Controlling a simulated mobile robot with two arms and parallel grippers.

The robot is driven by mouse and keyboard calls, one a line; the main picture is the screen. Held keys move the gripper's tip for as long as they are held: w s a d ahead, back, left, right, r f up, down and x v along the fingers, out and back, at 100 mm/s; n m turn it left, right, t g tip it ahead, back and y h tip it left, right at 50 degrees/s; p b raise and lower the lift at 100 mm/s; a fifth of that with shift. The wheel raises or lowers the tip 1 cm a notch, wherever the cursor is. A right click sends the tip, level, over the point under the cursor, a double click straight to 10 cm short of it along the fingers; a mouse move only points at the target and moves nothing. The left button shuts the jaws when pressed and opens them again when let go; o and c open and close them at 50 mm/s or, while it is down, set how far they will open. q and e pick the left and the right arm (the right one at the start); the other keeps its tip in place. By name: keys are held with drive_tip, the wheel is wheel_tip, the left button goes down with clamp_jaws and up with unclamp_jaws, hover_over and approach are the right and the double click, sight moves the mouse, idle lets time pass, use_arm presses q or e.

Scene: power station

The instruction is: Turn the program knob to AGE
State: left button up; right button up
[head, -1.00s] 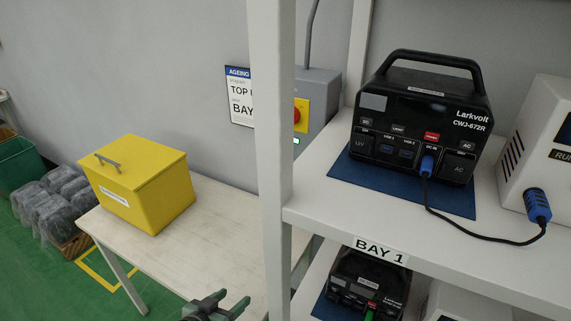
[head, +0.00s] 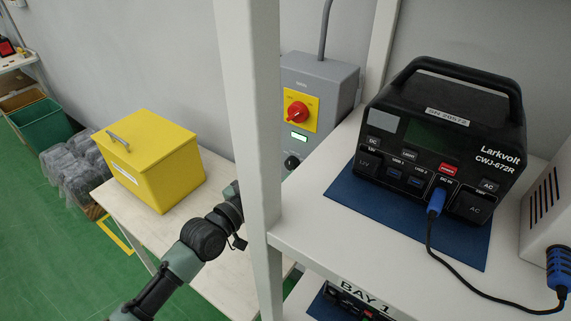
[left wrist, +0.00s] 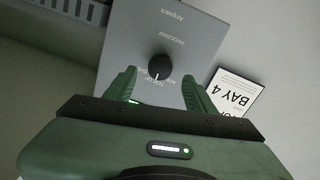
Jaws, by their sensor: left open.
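My right gripper is not in view.
The shelf post (head: 252,110) stands between the camera and my left arm. A red switch on a yellow plate (head: 298,112) and a lit display (head: 299,136) sit above the knob. A yellow box (head: 155,165) stands on the table; a black power station (head: 440,140) sits on the shelf.

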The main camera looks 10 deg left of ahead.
sight(289, 165)
use_arm(q)
drive_tip(key=x, duration=0.2)
drive_tip(key=shift+w+d, duration=0.15)
drive_tip(key=shift+w, duration=0.2)
drive_tip(key=shift+w+d+f, duration=0.15)
drive_tip(key=shift+w, duration=0.1)
clamp_jaws()
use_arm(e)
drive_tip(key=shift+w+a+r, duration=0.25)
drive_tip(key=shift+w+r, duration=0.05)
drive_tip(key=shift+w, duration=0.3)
